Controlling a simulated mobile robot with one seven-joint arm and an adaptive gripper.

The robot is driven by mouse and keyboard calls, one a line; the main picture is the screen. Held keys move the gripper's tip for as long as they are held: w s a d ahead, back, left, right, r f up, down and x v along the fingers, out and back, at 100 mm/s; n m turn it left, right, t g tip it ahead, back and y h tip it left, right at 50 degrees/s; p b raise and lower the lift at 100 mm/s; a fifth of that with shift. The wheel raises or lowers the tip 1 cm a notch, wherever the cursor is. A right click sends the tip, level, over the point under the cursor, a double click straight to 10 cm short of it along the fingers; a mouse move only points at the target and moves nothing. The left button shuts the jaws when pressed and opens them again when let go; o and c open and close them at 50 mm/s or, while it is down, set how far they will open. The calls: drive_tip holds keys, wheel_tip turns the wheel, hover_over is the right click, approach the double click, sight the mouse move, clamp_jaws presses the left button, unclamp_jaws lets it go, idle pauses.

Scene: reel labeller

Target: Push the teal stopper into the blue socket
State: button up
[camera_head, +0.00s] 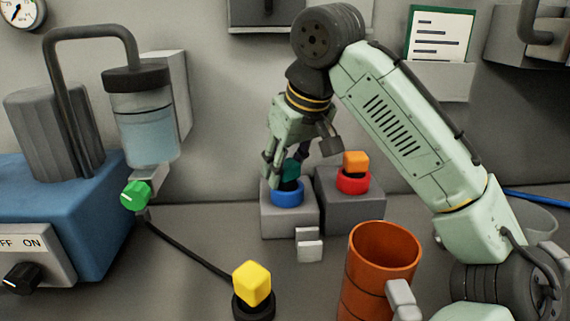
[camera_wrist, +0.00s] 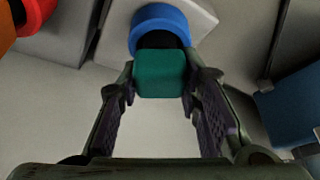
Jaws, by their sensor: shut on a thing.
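The teal stopper (camera_wrist: 160,74) is between the fingertips of my gripper (camera_wrist: 161,85), which is shut on it. In the head view the stopper (camera_head: 291,168) shows partly behind a finger, right above the blue socket (camera_head: 287,195). The blue socket is a ring on a light grey block, and in the wrist view the ring (camera_wrist: 158,20) lies just beyond the stopper. A black part shows between the stopper and the ring. I cannot tell how deep it sits in the socket. My gripper (camera_head: 281,172) points downward in the head view.
A red socket (camera_head: 352,181) with an orange stopper (camera_head: 356,162) stands close on the right. A yellow stopper (camera_head: 252,283) stands in a black base in front. An orange-brown cup (camera_head: 384,250) stands at the front right. A blue machine (camera_head: 100,221) fills the left.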

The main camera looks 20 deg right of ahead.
drive_tip(key=shift+s+f, duration=0.15)
drive_tip(key=shift+f, duration=0.2)
idle(0.5)
drive_tip(key=o, duration=1.2)
drive_tip(key=shift+r, duration=0.2)
